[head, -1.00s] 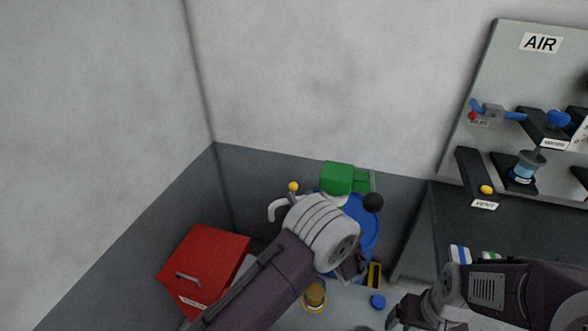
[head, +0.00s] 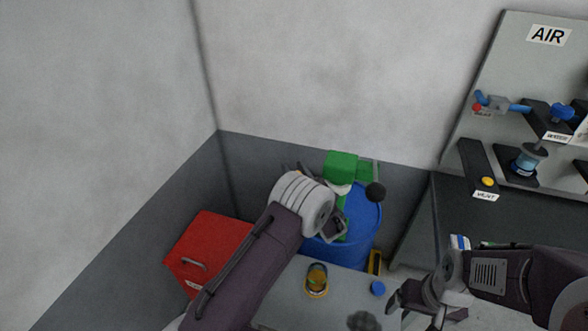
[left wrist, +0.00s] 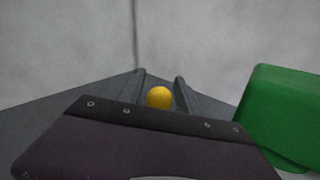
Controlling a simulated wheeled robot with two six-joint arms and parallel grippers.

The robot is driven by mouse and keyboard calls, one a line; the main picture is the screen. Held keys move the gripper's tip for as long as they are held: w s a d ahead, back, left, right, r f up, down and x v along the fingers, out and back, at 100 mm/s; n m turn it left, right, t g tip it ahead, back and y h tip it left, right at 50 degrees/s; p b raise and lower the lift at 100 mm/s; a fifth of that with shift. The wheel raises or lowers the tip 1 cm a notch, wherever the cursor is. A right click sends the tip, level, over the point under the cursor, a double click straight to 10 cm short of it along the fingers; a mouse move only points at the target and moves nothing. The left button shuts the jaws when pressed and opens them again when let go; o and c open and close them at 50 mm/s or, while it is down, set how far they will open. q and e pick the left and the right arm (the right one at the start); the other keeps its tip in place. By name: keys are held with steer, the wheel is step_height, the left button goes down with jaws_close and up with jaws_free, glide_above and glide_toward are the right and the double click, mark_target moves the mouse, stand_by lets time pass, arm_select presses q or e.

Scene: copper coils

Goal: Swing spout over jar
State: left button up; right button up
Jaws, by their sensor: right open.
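The jar (head: 317,278) stands open on the grey bench, with amber content and a yellowish ring at its base. The pump's green head (head: 341,166) sits above a blue drum (head: 359,219). The grey spout is hidden behind my left wrist in the head view. Its yellow knob (left wrist: 159,97) shows in the left wrist view between the fingers of my left gripper (left wrist: 159,79), with a small gap on each side. The left gripper (head: 292,169) is open, behind the jar and left of the green head. My right gripper (head: 412,301) is open and empty, low at the right.
A red box (head: 207,250) stands at the left. A blue cap (head: 378,288) and a dark rough lump (head: 364,321) lie on the bench (head: 284,310). A panel marked AIR (head: 520,60) stands at the right.

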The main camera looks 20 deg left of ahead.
arm_select(q)
jaws_close()
stand_by(1.2)
